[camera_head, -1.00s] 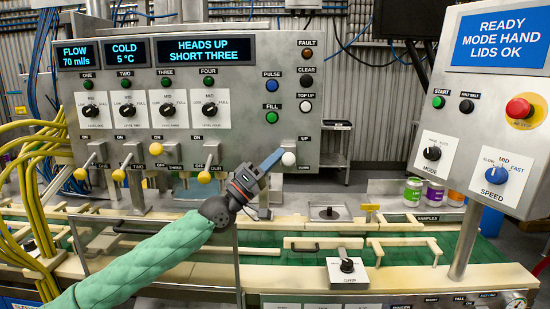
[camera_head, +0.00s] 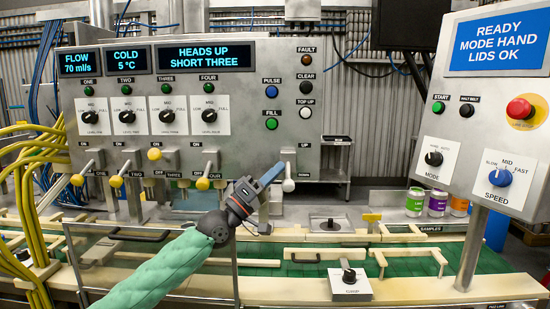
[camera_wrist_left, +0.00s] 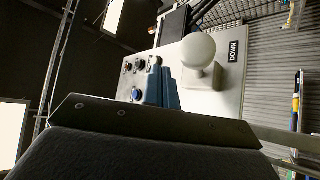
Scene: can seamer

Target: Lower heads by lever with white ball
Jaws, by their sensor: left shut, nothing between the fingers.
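The lever with the white ball (camera_head: 288,185) is on the right part of the grey machine panel, beside the "DOWN" label. Its stem points downward from the pivot, with the ball at the low end. My left gripper (camera_head: 270,177) is just left of the ball, its blue fingers shut with nothing between them. In the left wrist view the white ball (camera_wrist_left: 198,50) stands just right of the blue fingertips (camera_wrist_left: 165,82); whether they touch is unclear. The panel display (camera_head: 205,54) reads "HEADS UP, SHORT THREE". My right gripper is out of view.
Several yellow-ball levers (camera_head: 154,154) line the panel to the left. A control box (camera_head: 490,130) with a red stop button stands at the right. Colored sample cans (camera_head: 437,202) sit at the back right. Rails and a green belt (camera_head: 310,267) lie below.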

